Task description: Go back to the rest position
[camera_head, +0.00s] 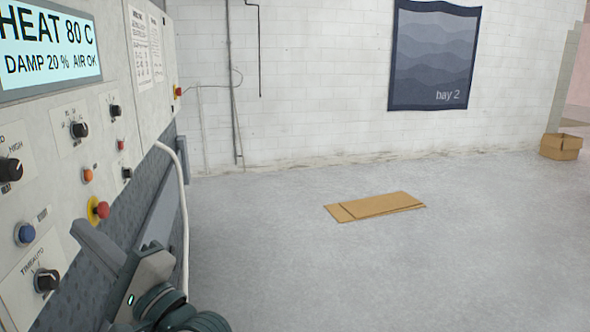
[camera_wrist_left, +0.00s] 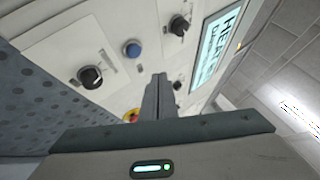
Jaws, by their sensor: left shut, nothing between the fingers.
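My left gripper (camera_head: 88,236) comes in at the bottom of the head view, beside the lower part of the washer's control panel (camera_head: 60,150). Its fingers are shut with nothing between them. The left wrist view shows the closed fingers (camera_wrist_left: 158,95) pointing toward the panel, in front of the knobs and buttons. The fingers partly cover the red button with a yellow ring (camera_wrist_left: 131,115) there. In the head view that red button (camera_head: 100,209) shows just above the fingertips. I cannot tell whether the fingers touch the panel. My right gripper is in neither view.
A display (camera_head: 48,45) reads HEAT 80 C, DAMP 20 %, AIR OK. A blue button (camera_head: 25,233) and black knobs (camera_head: 46,280) stick out of the panel. Flat cardboard (camera_head: 376,206) lies on the floor, and a cardboard box (camera_head: 560,147) stands far right. The grey floor is otherwise open.

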